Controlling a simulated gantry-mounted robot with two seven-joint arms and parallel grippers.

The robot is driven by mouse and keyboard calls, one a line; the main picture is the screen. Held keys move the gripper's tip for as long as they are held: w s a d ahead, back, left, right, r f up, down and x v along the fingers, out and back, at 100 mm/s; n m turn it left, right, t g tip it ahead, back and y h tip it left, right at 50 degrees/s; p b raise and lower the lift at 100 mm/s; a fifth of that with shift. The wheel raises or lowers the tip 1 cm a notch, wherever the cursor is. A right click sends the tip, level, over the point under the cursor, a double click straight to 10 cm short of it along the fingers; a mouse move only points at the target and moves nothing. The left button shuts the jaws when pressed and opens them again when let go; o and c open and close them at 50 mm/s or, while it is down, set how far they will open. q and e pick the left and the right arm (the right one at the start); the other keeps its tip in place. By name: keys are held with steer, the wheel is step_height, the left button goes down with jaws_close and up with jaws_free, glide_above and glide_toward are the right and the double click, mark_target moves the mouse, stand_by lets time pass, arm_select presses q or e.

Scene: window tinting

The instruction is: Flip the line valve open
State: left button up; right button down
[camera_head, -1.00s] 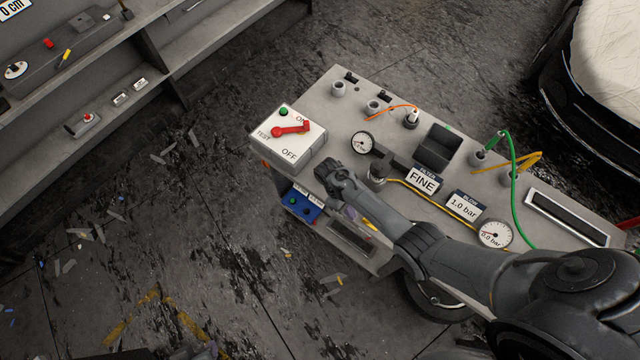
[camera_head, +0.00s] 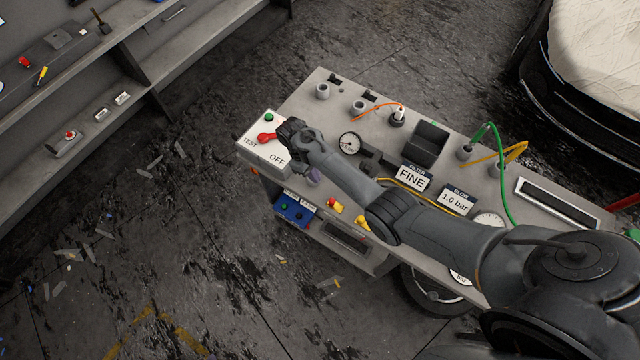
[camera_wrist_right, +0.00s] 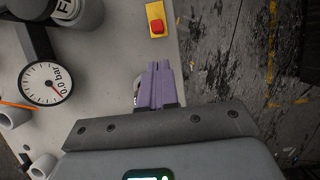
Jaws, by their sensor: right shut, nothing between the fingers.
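I cannot tell for sure which part is the line valve. A yellow part (camera_head: 361,222) shows at the bench's front edge, partly behind my right arm; it may be a valve handle. My right gripper (camera_head: 313,177) points down near the front edge of the bench, right of the white switch box. Its purple fingers (camera_wrist_right: 158,85) are shut and empty in the right wrist view. A small pale round part (camera_wrist_right: 137,90) is half hidden behind them. My left gripper is not in view.
The grey bench (camera_head: 300,105) carries a pressure gauge (camera_head: 349,143), a black bin (camera_head: 429,143), signs and hoses. A yellow box with a red button (camera_head: 335,205) is on its front edge; it also shows in the right wrist view (camera_wrist_right: 157,20). A blue box (camera_head: 294,209) sits below.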

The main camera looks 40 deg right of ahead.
mark_target(332, 202)
steer(key=b+x, duration=0.6)
steer(key=x, duration=0.3)
steer(key=shift+s+f, duration=0.15)
steer(key=shift+f, duration=0.1)
